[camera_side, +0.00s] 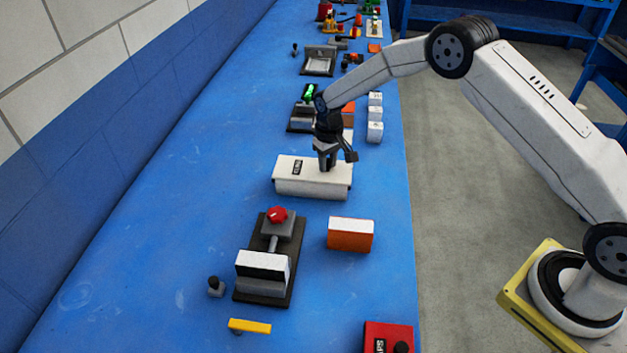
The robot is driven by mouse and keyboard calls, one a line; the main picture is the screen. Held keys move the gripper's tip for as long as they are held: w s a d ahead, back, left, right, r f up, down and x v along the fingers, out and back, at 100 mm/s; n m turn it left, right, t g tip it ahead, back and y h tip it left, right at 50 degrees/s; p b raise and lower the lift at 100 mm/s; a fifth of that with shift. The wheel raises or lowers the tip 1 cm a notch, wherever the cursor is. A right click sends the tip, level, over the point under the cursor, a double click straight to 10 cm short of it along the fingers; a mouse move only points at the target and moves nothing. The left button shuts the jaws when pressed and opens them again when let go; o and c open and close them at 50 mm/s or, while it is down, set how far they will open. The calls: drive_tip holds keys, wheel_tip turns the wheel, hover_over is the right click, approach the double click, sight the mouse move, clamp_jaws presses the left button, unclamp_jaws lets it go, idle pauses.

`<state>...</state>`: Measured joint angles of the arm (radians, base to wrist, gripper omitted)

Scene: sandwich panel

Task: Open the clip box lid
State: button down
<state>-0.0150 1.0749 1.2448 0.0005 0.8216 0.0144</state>
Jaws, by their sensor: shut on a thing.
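A red box (376,332) with a black knob (401,347) and a small label that seems to end in "PS" stands at the bottom edge of the picture, partly cut off. It looks like the clip box, and its top looks closed. My gripper (327,164) is well away from it, farther up the bench. It points down at the right part of the top of a long white box (300,184) with a dark label, and its fingers are shut there. The fingers hide the exact part they hold.
A dark fixture (268,290) with a red knob (277,214), an orange block with a white top (350,235) and a yellow bar (249,326) lie between the white box and the near edge. White cubes (375,131) and other fixtures stand behind. The blue bench (150,240) is clear at left.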

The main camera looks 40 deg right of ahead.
drive_tip(key=shift+w, duration=0.1)
idle(0.5)
drive_tip(key=shift+w+d, duration=3.25)
drive_tip(key=shift+w, duration=0.1)
drive_tip(key=shift+c, duration=2.1)
unclamp_jaws()
drive_tip(key=shift+s, duration=0.1)
drive_tip(key=shift+d, duration=0.1)
wheel_tip(320, 180, up, 8)
